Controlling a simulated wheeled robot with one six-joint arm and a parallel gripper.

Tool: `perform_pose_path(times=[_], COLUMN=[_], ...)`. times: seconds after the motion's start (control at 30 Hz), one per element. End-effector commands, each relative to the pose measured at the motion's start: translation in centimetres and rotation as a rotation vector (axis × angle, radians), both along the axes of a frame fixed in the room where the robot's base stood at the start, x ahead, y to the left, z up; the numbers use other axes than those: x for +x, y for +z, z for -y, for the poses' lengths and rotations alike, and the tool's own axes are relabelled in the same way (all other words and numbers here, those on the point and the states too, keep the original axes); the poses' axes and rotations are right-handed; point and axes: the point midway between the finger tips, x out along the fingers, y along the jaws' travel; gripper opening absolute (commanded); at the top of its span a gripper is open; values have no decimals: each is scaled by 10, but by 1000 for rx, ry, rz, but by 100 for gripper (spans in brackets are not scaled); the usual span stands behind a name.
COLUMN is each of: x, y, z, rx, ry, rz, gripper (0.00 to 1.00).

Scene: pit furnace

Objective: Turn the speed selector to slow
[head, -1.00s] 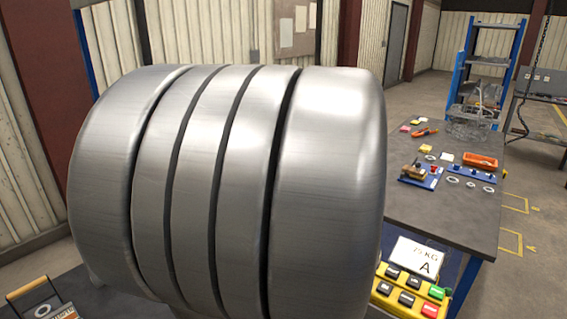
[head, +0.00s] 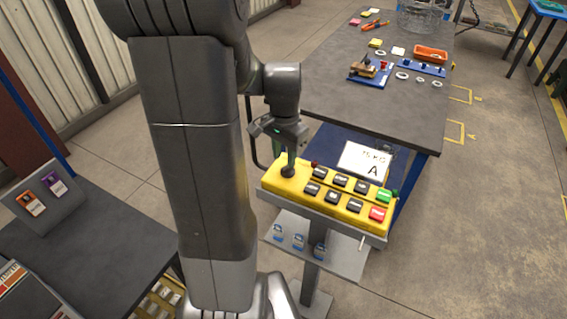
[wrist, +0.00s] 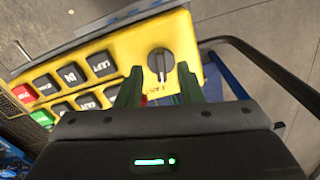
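The speed selector (wrist: 160,62) is a round dark knob with a light pointer line on the yellow control box (head: 328,206). In the wrist view its pointer faces toward my gripper, at a small printed label that seems to read FAST. My gripper (wrist: 158,82) is open, its two green fingers apart on either side of the knob's near edge. I cannot tell whether they touch it. In the head view my gripper (head: 289,158) points down at the left end of the box, and its fingers partly hide the selector.
Black buttons (head: 336,197), a green button (head: 386,196) and a red button (head: 377,214) sit right of the selector. A white card marked A (head: 364,161) stands behind the box. A workbench (head: 340,100) with small parts stands beyond. A shelf with blue padlocks (head: 298,242) is below.

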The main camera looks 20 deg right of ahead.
Motion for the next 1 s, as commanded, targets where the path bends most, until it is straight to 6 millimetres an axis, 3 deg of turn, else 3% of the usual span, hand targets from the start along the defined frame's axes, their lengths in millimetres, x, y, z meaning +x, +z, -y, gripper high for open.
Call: perform_pose_path(times=[0.1,0.23,0.63,0.67,0.83,1.0], x=[-1,0,0,0,0,0], y=[-21,-34,-42,-42,-42,-42], z=[0,0,0,0,0,0], rx=[2,0,0,0,-1,-1], ry=[1,1,1,1,1,3], rz=[-4,-1,1,1,0,0], gripper=[34,34,34,32,0,0])
